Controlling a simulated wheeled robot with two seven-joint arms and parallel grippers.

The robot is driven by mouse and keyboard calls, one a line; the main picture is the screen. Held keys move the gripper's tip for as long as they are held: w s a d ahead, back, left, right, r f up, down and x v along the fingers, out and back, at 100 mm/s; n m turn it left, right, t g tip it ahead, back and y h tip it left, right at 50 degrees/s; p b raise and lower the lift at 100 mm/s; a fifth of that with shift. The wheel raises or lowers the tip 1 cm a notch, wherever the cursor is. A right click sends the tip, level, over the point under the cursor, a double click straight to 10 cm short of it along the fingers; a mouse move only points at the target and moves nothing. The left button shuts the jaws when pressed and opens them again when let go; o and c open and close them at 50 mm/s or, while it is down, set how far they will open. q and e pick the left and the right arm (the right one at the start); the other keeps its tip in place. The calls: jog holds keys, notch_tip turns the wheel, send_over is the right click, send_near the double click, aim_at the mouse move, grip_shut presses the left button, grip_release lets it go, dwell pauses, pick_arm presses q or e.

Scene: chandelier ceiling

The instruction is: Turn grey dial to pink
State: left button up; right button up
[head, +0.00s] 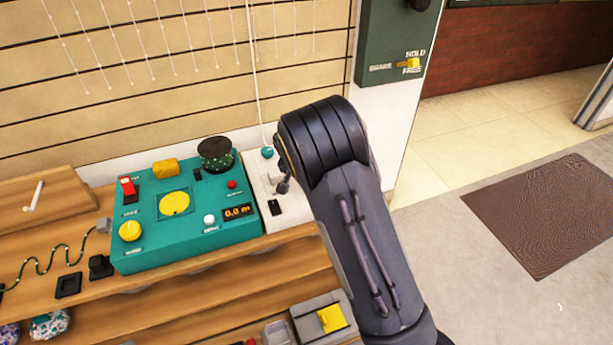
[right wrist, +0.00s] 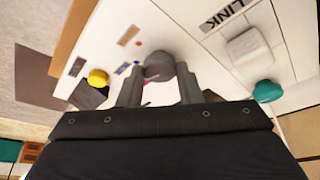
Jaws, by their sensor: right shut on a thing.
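In the right wrist view, the grey dial (right wrist: 158,64) is a round knob on a white panel (right wrist: 190,20). My right gripper (right wrist: 160,76) is shut on it, with one finger on each side. An orange mark (right wrist: 128,36) and a small blue mark (right wrist: 122,68) show on the panel beside the dial. A sliver of pink shows just below the dial, mostly hidden by the fingers. I cannot tell where the dial points. In the head view, my right arm covers much of the white panel (head: 262,200). My left gripper is not in view.
A teal box (head: 150,250) with knobs, buttons and a display stands left of the white panel on a wooden bench. A teal ball (head: 267,153) hangs on a cord. Near the dial are a yellow knob (right wrist: 97,78) and the label LINK (right wrist: 222,15).

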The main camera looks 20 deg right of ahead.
aim_at(300, 195)
jog(key=shift+w+m+h, duration=0.1)
jog(key=shift+m+h, duration=0.2)
jog(key=shift+m, duration=0.7)
jog(key=o, duration=1)
jog(key=shift+a+r+g, duration=0.1)
jog(key=shift+g, duration=0.2)
jog(key=p+v, duration=0.1)
jog(key=v, duration=0.6)
jog(key=shift+r, duration=0.25)
